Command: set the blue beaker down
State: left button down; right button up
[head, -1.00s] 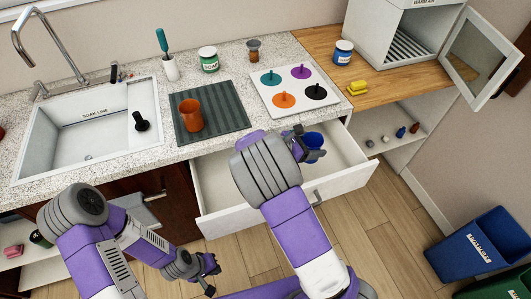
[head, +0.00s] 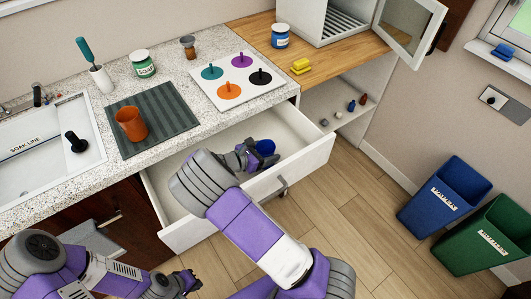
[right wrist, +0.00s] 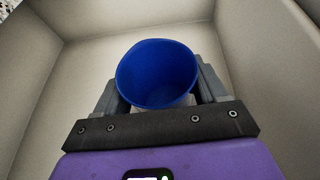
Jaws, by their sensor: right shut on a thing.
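The blue beaker (head: 265,147) is in my right gripper (head: 252,155), at the open drawer's right part in the head view. In the right wrist view the beaker (right wrist: 157,75) stands between the two fingers (right wrist: 158,88), its open mouth towards the camera and looking empty. My right gripper is shut on it. The pale drawer walls surround it there; whether its base touches the drawer floor is hidden. My left gripper (head: 186,283) is low at the left in the head view, away from the beaker; its fingers are too small to read.
The open drawer (head: 307,160) juts out below the counter. On the counter are an orange beaker (head: 131,124) on a dark ribbed mat (head: 170,103), a board with coloured knobs (head: 238,82) and a green-labelled jar (head: 143,64). Blue (head: 445,196) and green (head: 485,235) bins stand right.

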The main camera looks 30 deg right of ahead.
jog(key=shift+r, duration=0.1)
jog(key=shift+f, duration=0.2)
jog(key=o, duration=1.2)
jog(key=shift+c, duration=0.2)
jog(key=shift+r, duration=0.25)
jog(key=shift+a+r, duration=0.15)
jog(key=shift+a, duration=0.2)
jog(key=p+v, duration=0.3)
jog(key=v, duration=0.8)
